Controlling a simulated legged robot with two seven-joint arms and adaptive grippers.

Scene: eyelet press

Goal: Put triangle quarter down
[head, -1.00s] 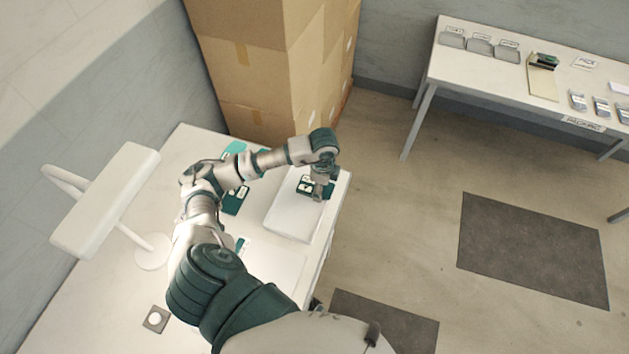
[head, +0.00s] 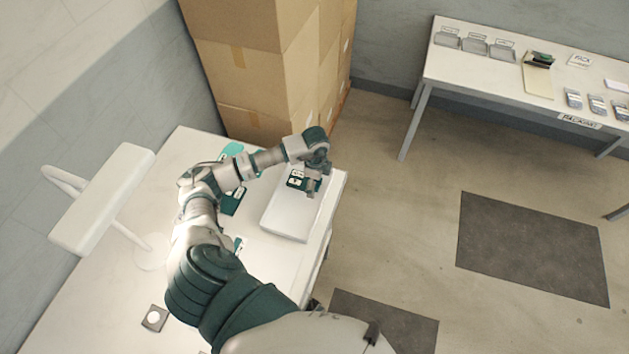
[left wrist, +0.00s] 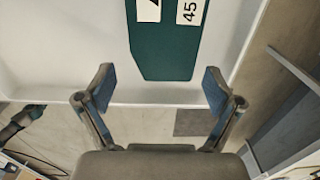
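In the left wrist view the green piece (left wrist: 165,52) shows at the top, and one label reads 45. My left gripper (head: 312,192) is at the piece's right end in the head view. In the left wrist view the left gripper (left wrist: 160,90) has its fingers wide apart, with nothing between them; the piece lies just beyond the fingertips. My right gripper is not in view.
The white tray (head: 283,222) has a raised rim. More green pieces (head: 231,203) lie left of it, partly behind my arm. A white lamp (head: 103,200) stands at the left. Cardboard boxes (head: 240,75) are stacked behind the table. A packing table (head: 480,65) stands at the far right.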

